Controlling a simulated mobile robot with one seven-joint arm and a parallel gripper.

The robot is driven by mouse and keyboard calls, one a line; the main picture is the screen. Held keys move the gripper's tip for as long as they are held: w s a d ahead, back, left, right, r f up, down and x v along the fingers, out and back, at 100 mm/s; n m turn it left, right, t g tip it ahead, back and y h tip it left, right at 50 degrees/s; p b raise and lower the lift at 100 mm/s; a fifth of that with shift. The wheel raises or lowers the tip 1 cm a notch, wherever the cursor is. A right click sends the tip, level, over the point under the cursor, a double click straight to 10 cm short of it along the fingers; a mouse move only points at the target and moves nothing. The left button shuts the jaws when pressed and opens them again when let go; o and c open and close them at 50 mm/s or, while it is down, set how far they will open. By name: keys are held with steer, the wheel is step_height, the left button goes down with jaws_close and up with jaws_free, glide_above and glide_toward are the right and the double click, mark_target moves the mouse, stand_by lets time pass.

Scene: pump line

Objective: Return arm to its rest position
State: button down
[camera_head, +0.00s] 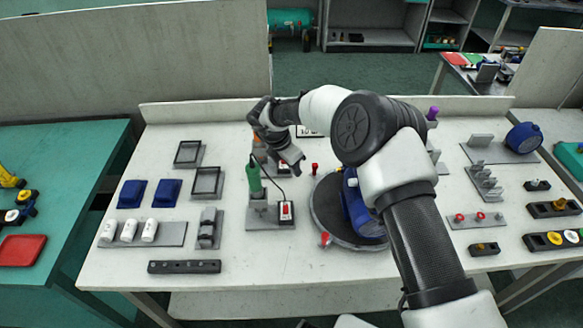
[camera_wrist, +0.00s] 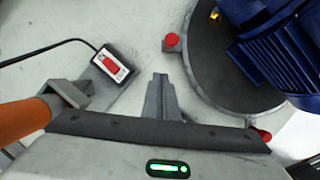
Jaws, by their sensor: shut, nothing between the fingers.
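My gripper (camera_head: 297,170) hangs over the middle of the white workbench, between a green upright tool and the round turntable, with my arm reaching in from the lower right. In the wrist view my gripper's fingers (camera_wrist: 161,82) are together and empty, pointing down toward the bare bench top. My arm is bent and hides part of the blue pump (camera_head: 357,205) and of the dark turntable (camera_head: 325,207) under it.
A corded box with a red switch (camera_head: 286,210) sits by the green tool (camera_head: 254,179), close to my gripper. Two black trays and blue blocks (camera_head: 132,194) lie left; fixtures and parts (camera_head: 484,182) stand right. A low back panel (camera_head: 200,111) edges the bench.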

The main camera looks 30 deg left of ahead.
steer(key=v, duration=1)
steer(key=shift+a, duration=0.2)
steer(key=w+d+r+n+t+y, duration=0.2)
steer(key=w+r+n+t, duration=0.4)
steer(key=r, duration=0.6)
steer(key=w+d+r+n+t+y, duration=0.25)
steer(key=w+r, duration=0.55)
steer(key=r, duration=0.4)
steer(key=s+d+r+n+t+y+p, duration=0.1)
steer(key=d+r+n+y, duration=0.1)
steer(key=d+r+n, duration=0.35)
steer(key=s+d+r+n+y+p, duration=0.1)
steer(key=d+r+n, duration=0.2)
steer(key=r+n, duration=0.55)
steer(key=s+d+r+n+g, duration=0.1)
steer(key=s+d+n+g, duration=0.1)
steer(key=s+d+n, duration=0.9)
steer(key=s+d+f+n+g+h, duration=0.2)
steer(key=s+d+f, duration=0.4)
steer(key=s+d, duration=0.5)
steer(key=s+d+f+n+g+h+p, duration=0.1)
steer(key=s+d+f+n+g+h, duration=0.2)
steer(key=s+d, duration=0.8)
step_height(320, 180, down, 3)
steer(key=shift+d+r+n+h, duration=0.1)
steer(key=shift+d+n+h, duration=0.35)
steer(key=shift+d+n, duration=0.55)
